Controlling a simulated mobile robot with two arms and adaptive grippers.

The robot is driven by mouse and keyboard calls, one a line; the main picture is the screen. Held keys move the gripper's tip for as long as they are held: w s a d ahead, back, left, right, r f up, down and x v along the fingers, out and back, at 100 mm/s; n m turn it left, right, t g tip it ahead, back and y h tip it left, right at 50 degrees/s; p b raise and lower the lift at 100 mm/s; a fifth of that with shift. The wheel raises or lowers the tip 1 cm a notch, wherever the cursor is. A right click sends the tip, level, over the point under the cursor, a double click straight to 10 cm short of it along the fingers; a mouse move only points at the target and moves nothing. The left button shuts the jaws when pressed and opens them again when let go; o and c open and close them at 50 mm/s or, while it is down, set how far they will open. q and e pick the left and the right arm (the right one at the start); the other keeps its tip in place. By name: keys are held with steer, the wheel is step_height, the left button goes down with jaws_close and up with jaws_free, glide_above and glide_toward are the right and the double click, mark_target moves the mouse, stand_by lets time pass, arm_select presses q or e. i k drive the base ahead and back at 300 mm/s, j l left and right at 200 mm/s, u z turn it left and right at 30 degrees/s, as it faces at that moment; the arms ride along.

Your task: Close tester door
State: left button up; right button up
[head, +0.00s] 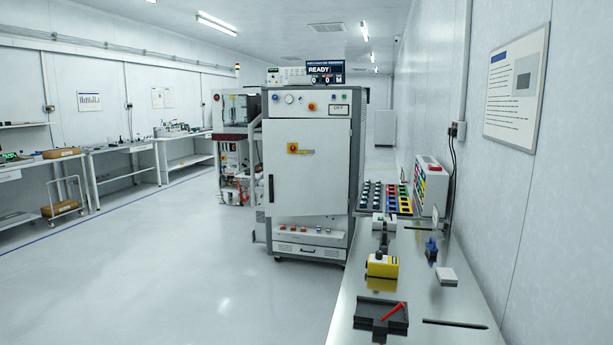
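The tester is a grey and white cabinet (355,165) standing on the floor in the middle of the head view. Its large white door (315,185) covers most of the front. A yellow and red switch (293,148) sits on the upper part of the door, and a dark vertical handle (271,188) is at its left edge. The door's lower edge looks slightly slanted against the cabinet, but I cannot tell clearly how far it stands ajar. A display above the tester reads READY (326,71). Neither of my grippers is in view.
A metal bench (450,320) runs along the right wall with a yellow device (382,265), a dark tray (381,315) and colored bins (385,196). Another machine (236,150) stands behind the tester at left. The floor (190,270) in front and left is clear.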

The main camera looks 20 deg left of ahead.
mark_target(316, 182)
steer(key=i+j+u, duration=0.4)
steer(key=j, duration=0.15)
steer(key=i+j+u, duration=0.35)
steer(key=j, duration=0.2)
steer(key=i+j+u, duration=0.6)
steer(key=i+u, duration=0.15)
steer(key=i+z, duration=0.7)
steer(key=i, duration=0.25)
steer(key=i+j+z, duration=0.2)
steer(key=i+z, duration=0.15)
steer(key=i, duration=0.1)
